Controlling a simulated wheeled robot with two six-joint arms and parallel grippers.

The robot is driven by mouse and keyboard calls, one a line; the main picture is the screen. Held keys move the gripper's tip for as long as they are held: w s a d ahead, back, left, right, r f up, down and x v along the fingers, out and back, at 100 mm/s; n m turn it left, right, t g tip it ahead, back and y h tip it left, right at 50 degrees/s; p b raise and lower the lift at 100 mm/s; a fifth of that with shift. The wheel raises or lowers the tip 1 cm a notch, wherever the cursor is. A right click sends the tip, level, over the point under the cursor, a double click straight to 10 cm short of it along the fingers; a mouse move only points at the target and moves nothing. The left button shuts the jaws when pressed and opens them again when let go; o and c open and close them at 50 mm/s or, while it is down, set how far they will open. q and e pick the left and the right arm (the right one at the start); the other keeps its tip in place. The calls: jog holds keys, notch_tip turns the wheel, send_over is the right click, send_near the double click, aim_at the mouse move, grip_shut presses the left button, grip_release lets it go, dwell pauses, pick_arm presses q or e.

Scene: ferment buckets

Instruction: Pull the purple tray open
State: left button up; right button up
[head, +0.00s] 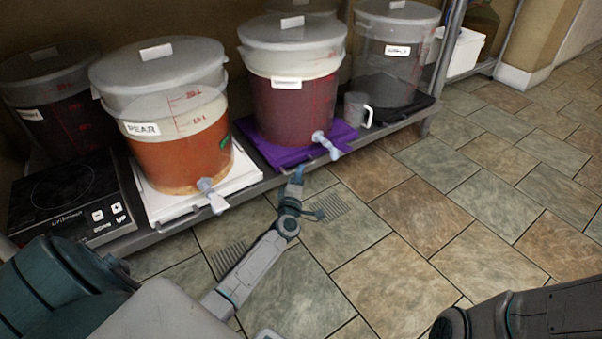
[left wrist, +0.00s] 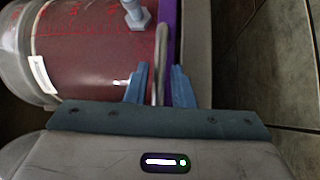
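The purple tray (head: 285,156) lies on the low shelf under a bucket of dark red liquid (head: 292,105). In the left wrist view its purple edge (left wrist: 168,22) runs beside the bucket, with a thin grey handle (left wrist: 160,50) along it. My left gripper (head: 298,172) is at the tray's front edge. In the left wrist view the blue fingers of the left gripper (left wrist: 160,85) are apart, with the handle in the gap between them; I cannot tell whether either touches it. My right gripper is out of view; only part of that arm shows at lower right.
The bucket's spigot (head: 326,145) sticks out over the shelf edge, right of my left gripper. The pear bucket (head: 180,155) stands on a white tray (head: 240,172) to the left. A hot plate (head: 70,195) is further left. The tiled floor (head: 430,215) in front is clear.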

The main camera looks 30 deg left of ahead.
pick_arm(q)
jog(key=shift+b+x, duration=0.35)
jog(key=shift+x, duration=1.1)
grip_shut()
jog(key=shift+s+d, duration=0.1)
